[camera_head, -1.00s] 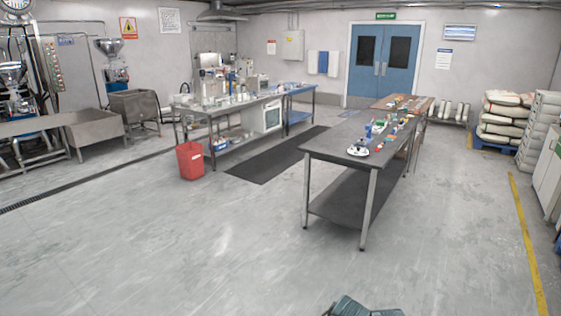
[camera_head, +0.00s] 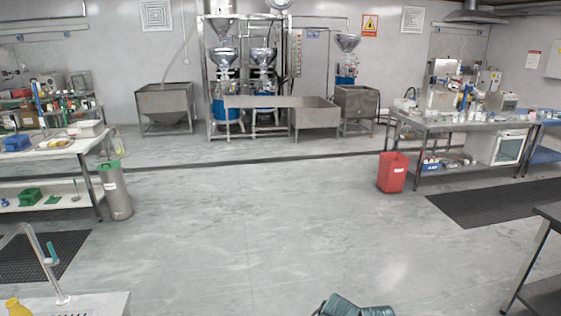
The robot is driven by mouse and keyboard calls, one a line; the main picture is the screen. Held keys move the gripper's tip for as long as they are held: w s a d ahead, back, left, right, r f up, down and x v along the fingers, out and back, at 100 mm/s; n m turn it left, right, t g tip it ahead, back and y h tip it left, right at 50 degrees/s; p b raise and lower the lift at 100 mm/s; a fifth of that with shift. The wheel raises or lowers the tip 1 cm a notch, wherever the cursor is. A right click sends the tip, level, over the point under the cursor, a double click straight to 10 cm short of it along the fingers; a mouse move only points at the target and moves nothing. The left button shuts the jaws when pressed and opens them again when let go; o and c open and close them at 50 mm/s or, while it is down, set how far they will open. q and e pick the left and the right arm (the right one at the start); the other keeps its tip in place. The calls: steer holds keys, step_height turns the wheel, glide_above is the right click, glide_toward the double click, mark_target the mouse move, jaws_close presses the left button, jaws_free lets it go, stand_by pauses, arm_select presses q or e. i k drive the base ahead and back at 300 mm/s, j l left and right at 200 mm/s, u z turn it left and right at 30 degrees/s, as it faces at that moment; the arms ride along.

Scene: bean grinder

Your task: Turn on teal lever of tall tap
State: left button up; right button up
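A tall tap (camera_head: 39,255) with a curved metal spout shows at the lower left, near the frame's edge. A small teal lever (camera_head: 51,253) sits on its upright, part way up. The tap's foot stands on a pale counter or sink top (camera_head: 95,304), cut off by the bottom edge. I cannot tell the lever's exact position at this size. Neither of my grippers shows in the head view, so nothing is seen touching the tap.
A metal bin with green lid (camera_head: 116,195) stands beside the left workbench (camera_head: 50,152). A red bin (camera_head: 392,172) is at right. The middle floor (camera_head: 240,230) is clear.

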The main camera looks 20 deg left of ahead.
mark_target(49, 244)
steer(key=i+j+u, duration=0.15)
steer(key=i+u, duration=0.25)
steer(key=i+j+u, duration=0.1)
steer(key=i+u, duration=0.15)
steer(key=u, duration=0.15)
steer(key=i+u, duration=0.3)
steer(key=u, duration=0.15)
steer(key=i+l+u, duration=0.15)
steer(key=i+u, duration=0.25)
steer(key=i+j+u, duration=0.15)
steer(key=u, duration=0.3)
steer(key=i+u, duration=0.3)
steer(key=u, duration=0.15)
steer(key=i+u, duration=0.25)
steer(key=u, duration=0.2)
